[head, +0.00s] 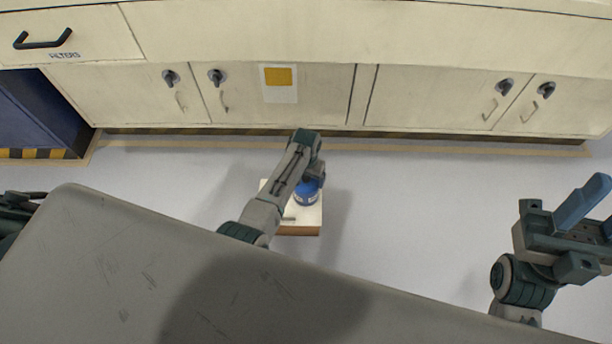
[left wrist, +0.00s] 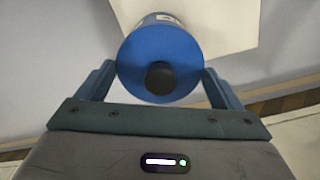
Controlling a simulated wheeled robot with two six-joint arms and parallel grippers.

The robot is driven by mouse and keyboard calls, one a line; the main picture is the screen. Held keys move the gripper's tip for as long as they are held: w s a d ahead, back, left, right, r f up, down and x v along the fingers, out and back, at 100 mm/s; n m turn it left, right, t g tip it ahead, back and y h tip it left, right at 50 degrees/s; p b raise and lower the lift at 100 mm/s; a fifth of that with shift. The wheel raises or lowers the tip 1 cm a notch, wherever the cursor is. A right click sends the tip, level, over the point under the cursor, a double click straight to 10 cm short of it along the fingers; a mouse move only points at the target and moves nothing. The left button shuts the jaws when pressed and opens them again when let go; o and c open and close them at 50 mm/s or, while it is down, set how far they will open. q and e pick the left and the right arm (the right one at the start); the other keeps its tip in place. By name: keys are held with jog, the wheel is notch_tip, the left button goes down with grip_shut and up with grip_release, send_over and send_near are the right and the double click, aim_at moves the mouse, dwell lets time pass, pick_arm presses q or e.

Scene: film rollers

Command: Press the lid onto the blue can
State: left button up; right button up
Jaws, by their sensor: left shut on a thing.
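The blue can (head: 306,196) stands upright on a small white-topped box. Its body, with a white marking, shows at the top of the left wrist view (left wrist: 158,19). The round blue lid with a black knob (left wrist: 140,62) faces the left wrist camera, in line with the can. My left gripper (left wrist: 160,72) is shut on the lid, one finger at each side. In the head view, the left gripper (head: 314,178) is over the can and its arm hides part of it. I cannot tell whether the lid is fully seated. My right gripper (head: 590,215) is open and empty at the right edge, partly cut off.
The white-topped box (head: 300,227) stands on the grey floor (head: 420,200). Cream cabinets (head: 430,95) with handles line the back. A blue recess (head: 30,115) is at the far left. Clear floor lies right of the box.

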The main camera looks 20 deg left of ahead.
pick_arm(q)
jog(key=shift+p, duration=0.35)
dwell(0.6)
jog(key=o, duration=0.8)
jog(key=shift+c, duration=0.2)
jog(key=shift+r, duration=0.1)
jog(key=shift+r+p, duration=3.4)
jog(key=shift+p, duration=0.65)
grip_shut()
